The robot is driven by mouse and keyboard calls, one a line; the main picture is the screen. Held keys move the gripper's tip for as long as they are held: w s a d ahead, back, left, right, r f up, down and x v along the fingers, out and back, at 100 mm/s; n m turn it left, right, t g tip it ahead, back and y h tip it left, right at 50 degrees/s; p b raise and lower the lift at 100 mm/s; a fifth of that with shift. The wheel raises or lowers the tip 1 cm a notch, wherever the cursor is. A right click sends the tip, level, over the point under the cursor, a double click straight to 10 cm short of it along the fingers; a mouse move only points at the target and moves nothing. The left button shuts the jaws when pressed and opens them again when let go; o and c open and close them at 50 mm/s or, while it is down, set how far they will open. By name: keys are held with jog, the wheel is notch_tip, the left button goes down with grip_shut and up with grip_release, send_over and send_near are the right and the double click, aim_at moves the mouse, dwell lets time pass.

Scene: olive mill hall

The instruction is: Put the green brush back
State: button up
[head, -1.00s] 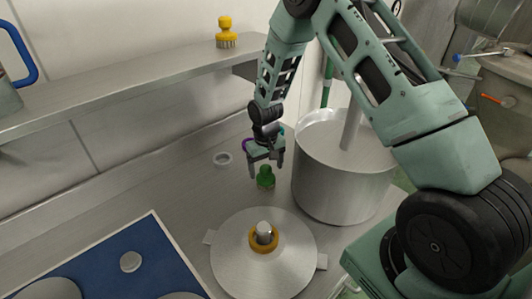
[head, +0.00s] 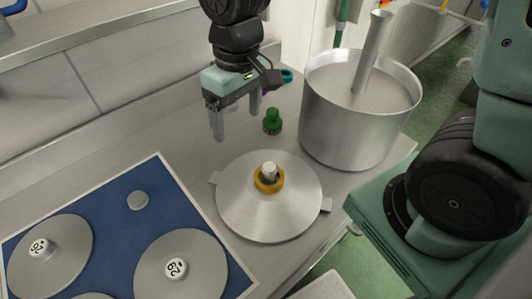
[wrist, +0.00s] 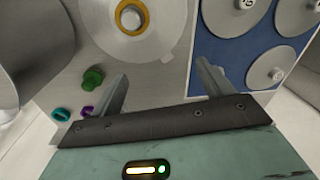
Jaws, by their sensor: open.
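The green brush (head: 272,121) stands upright on the steel worktop, between the large pot and the round steel lid. Its knob handle points up. It also shows in the wrist view (wrist: 93,77), left of the fingers. My gripper (head: 237,125) is open and empty, fingers pointing down. In the head view it appears left of the brush and apart from it. In the wrist view my gripper (wrist: 162,72) has bare steel worktop between its fingers.
The large steel pot (head: 345,125) stands right of the brush. The steel lid (head: 240,210) with a yellow ring lies in front. A blue mat (head: 115,225) with weight discs is at left. Teal (wrist: 60,114) and purple (wrist: 86,111) rings lie near the brush. A wall shelf (head: 110,25) runs behind.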

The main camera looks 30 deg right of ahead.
jog(key=s+a+r+n, duration=0.2)
jog(key=s+n, duration=0.1)
jog(key=s, duration=1.1)
